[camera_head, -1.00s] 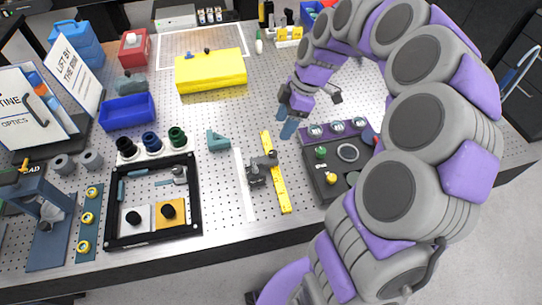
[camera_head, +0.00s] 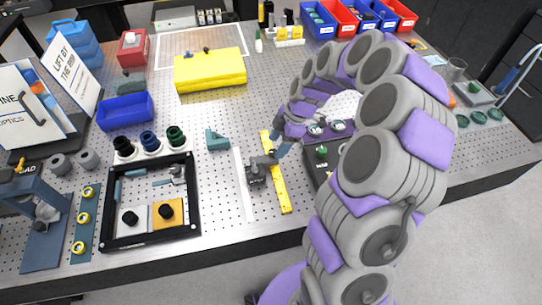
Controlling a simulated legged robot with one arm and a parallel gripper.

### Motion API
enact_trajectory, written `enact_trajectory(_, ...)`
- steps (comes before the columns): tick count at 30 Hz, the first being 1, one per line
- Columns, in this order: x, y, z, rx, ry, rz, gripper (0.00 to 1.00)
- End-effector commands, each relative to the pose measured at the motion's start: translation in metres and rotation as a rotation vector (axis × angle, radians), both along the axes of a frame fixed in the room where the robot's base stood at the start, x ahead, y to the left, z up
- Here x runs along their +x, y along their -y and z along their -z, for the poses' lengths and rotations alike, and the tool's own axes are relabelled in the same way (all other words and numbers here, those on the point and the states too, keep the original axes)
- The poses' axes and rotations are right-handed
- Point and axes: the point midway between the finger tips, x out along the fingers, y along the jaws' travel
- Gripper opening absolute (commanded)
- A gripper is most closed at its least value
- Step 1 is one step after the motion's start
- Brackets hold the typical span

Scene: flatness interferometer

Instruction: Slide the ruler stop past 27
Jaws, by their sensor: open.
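The yellow ruler (camera_head: 281,192) lies on the perforated table, running from upper left to lower right. The dark grey ruler stop (camera_head: 255,173) sits at the ruler's middle, its body reaching past the left edge toward a white strip (camera_head: 244,190). My gripper (camera_head: 276,151) is open, with its blue-grey fingers at the upper right end of the stop. I cannot tell whether they touch it. The ruler's numbers are too small to read, and the stop and fingers cover part of its middle.
A teal angled block (camera_head: 217,140) stands left of the ruler's far end. A black frame (camera_head: 198,200) holding small parts lies further left. A dark panel with knobs (camera_head: 318,178) is close on the right, partly behind my arm. The table's front edge is near.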

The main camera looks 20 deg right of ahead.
Motion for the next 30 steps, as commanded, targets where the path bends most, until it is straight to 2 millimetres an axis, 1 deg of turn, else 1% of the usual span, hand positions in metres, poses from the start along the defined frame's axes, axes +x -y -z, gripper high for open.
enact_trajectory(1, -0.002, -0.005, 0.012, 0.000, -0.007, -0.003, 0.64)
enact_trajectory(3, -0.002, -0.010, 0.024, 0.000, -0.008, -0.003, 0.64)
enact_trajectory(6, -0.001, -0.016, 0.038, 0.001, -0.008, -0.002, 0.64)
enact_trajectory(9, -0.001, -0.020, 0.048, 0.001, -0.007, -0.002, 0.64)
enact_trajectory(15, 0.000, -0.023, 0.057, 0.000, -0.001, 0.000, 0.64)
enact_trajectory(23, 0.001, -0.024, 0.057, 0.000, -0.001, 0.000, 0.64)
enact_trajectory(30, 0.000, -0.024, 0.057, 0.000, -0.002, -0.001, 0.41)
